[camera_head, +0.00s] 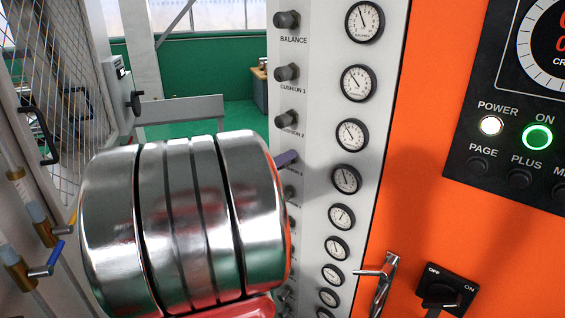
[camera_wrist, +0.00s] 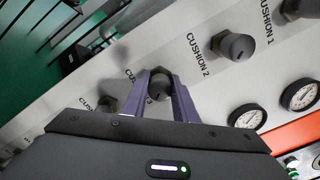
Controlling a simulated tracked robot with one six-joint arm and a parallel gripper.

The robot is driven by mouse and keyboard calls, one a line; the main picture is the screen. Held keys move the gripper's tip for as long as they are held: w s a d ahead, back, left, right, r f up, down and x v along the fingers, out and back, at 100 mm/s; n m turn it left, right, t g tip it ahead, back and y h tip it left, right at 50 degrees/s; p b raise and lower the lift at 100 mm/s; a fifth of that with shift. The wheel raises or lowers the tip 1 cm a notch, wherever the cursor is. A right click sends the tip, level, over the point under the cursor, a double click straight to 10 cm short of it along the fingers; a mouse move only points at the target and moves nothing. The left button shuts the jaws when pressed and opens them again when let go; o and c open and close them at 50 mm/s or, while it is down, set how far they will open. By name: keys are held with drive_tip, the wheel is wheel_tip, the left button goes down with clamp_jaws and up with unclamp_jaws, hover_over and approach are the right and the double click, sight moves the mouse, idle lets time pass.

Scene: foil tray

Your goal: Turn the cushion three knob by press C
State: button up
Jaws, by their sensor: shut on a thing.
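The cushion three knob (camera_wrist: 160,86) is a dark round knob on the pale panel, in the middle of the wrist view. Its label is partly covered by a finger, with the "3" showing. My gripper (camera_wrist: 163,96) has its two purple fingers closed on either side of this knob, gripping it. In the head view, a purple fingertip of my gripper (camera_head: 287,158) reaches the panel just below the cushion 2 label. The cushion three knob is hidden there. My shiny arm link covers the lower middle of that view.
The cushion 2 knob (camera_wrist: 236,46) is close beside my fingers, with the cushion 1 knob (camera_head: 286,72) and balance knob (camera_head: 286,20) above. Round gauges (camera_head: 346,179) line the panel's right. A switch (camera_head: 440,290) sits on the orange panel. A mesh guard (camera_head: 62,80) stands left.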

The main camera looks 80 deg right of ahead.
drive_tip(key=shift+w+n, duration=0.25)
drive_tip(key=shift+n, duration=0.35)
drive_tip(key=o, duration=1)
drive_tip(key=shift+s, duration=0.1)
drive_tip(key=shift+o, duration=0.2)
drive_tip(key=v, duration=1.4)
drive_tip(key=shift+d+f, duration=0.1)
